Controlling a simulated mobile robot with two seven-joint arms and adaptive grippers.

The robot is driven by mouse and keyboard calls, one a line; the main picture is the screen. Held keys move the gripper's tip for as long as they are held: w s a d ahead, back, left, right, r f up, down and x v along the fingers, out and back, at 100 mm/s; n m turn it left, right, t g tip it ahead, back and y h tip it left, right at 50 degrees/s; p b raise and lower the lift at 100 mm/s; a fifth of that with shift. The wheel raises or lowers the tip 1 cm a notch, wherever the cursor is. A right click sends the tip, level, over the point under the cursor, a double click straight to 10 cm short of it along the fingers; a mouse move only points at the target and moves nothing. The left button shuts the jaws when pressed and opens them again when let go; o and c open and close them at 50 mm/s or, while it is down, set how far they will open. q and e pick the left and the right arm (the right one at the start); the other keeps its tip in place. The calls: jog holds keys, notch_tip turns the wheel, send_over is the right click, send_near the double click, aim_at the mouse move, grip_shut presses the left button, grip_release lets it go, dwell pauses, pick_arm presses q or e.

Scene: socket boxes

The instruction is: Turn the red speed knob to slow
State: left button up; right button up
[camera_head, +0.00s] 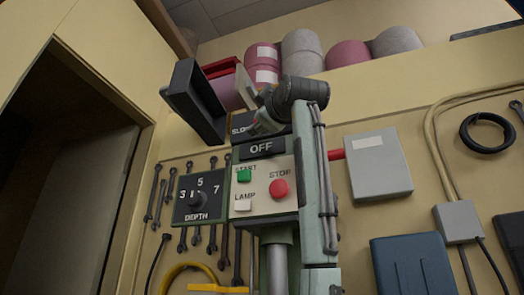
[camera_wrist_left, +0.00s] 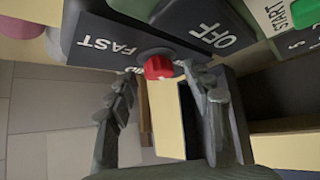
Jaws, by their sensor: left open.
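The red speed knob (camera_wrist_left: 158,67) shows in the left wrist view at the lower edge of a dark panel (camera_wrist_left: 110,38), beside the word FAST. Which way it points is not clear. In the head view the knob is hidden by my gripper, and only part of the word SLOW shows on the panel (camera_head: 240,129). My left gripper (camera_wrist_left: 163,80) is open, with one finger on each side of the knob in that view and gaps between. In the head view the gripper (camera_head: 250,100) is in front of the speed panel. My right gripper is not in view.
Below the speed panel are an OFF display (camera_head: 262,148), a green START button (camera_head: 243,175), a red STOP button (camera_head: 279,189) and a white LAMP button (camera_head: 242,205). A DEPTH dial (camera_head: 196,202) is at the left. A grey box (camera_head: 379,172) hangs on the right.

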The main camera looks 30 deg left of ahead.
pick_arm(q)
jog(key=v, duration=1.1)
jog(key=shift+d, duration=0.1)
